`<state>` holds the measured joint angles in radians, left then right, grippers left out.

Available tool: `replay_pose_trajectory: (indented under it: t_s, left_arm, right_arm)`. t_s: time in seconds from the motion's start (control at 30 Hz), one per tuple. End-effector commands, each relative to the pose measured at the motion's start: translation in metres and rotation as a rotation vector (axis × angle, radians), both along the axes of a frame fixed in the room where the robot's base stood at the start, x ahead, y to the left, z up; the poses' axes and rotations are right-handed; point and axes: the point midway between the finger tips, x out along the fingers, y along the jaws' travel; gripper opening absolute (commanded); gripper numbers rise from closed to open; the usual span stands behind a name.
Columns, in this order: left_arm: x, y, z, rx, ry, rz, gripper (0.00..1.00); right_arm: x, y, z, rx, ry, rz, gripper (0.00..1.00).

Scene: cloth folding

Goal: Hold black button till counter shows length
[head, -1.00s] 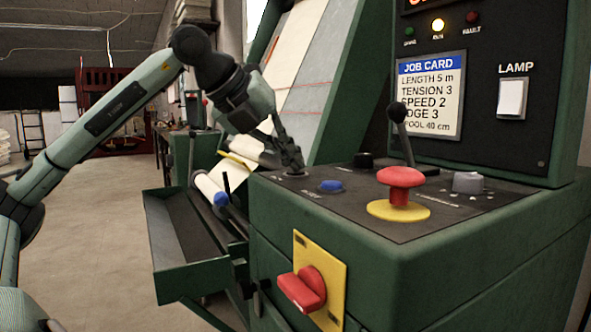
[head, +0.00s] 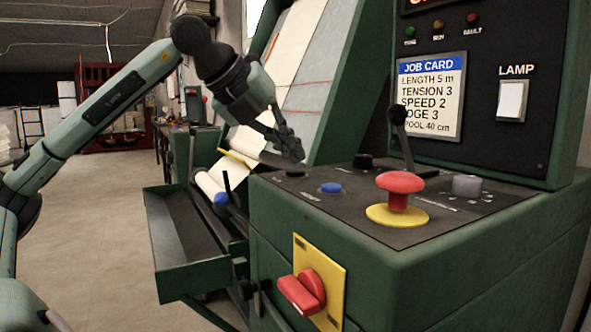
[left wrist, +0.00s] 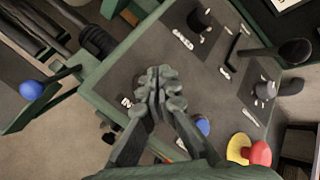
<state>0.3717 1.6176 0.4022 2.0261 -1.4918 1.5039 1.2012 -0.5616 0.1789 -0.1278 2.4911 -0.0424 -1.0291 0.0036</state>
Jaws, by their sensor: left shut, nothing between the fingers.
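The black button (head: 296,174) is on the sloping control panel of the green machine, left of the blue button (head: 330,187). My left gripper (head: 299,157) is shut and empty, its fingertips a little above the black button and apart from it. In the left wrist view the shut fingers (left wrist: 160,84) are over the panel and the black button cannot be made out. The counter (head: 425,3) is cut off by the top edge, so its reading cannot be read. The job card (head: 431,97) reads LENGTH 5 m. My right gripper is not in view.
A red mushroom button (head: 400,183) on a yellow disc, a black lever (head: 399,118) and a grey knob (head: 467,186) stand to the right on the panel. A red switch (head: 303,290) is on the front face. Cloth runs down behind my gripper.

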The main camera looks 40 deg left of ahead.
Motion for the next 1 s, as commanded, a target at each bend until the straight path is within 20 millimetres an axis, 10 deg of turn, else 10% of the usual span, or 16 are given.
replay_pose_trajectory:
  t_s: [1.0]
  left_arm:
    - [0.0, 0.0, 0.05, 0.0, -0.001, 0.001, 0.0]
  right_arm:
    - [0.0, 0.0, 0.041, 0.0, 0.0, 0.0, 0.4]
